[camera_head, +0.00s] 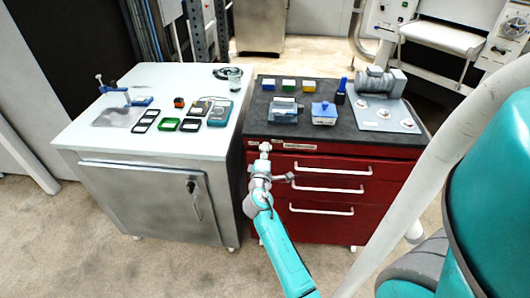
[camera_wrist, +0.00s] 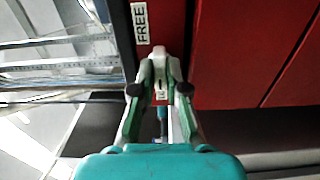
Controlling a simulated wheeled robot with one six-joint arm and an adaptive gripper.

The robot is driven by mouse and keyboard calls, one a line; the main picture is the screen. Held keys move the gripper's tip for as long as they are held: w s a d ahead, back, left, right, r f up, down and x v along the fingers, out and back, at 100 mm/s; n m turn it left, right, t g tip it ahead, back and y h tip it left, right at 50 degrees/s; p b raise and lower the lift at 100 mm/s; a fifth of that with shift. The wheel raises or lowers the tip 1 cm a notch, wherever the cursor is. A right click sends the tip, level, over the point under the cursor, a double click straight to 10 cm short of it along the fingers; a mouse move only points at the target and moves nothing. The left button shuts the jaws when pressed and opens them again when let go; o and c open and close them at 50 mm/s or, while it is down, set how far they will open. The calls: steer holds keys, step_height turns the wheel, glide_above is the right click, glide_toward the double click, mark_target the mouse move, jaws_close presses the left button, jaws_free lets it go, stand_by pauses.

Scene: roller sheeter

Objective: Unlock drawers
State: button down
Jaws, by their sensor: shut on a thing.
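A red drawer cabinet (camera_head: 326,225) stands with white handles (camera_head: 330,188) across its drawers, which look closed. My gripper (camera_head: 265,152) is at the upper left of its front. In the wrist view my gripper's green and white fingers (camera_wrist: 160,66) are drawn together on a small lock part at the edge of the red front (camera_wrist: 240,55). The fingers hide most of this part, so its shape and turn cannot be told. A white label reading FREE (camera_wrist: 140,23) is just beside the fingertips. A pale label strip (camera_head: 300,147) is on the cabinet's top edge.
A grey-white cabinet (camera_head: 150,205) stands close on the left, with frames and a meter (camera_head: 220,113) on top. The red cabinet's dark top (camera_head: 265,105) bears coloured blocks, small devices and a motor (camera_head: 378,80). Carpet (camera_head: 190,270) is clear in front.

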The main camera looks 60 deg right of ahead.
steer(key=shift+m, duration=0.3)
steer(key=shift+f+m, duration=0.1)
steer(key=shift+m, duration=8.5)
steer(key=c, duration=1.5)
jaws_free()
steer(key=shift+o, duration=0.2)
steer(key=shift+a, duration=0.1)
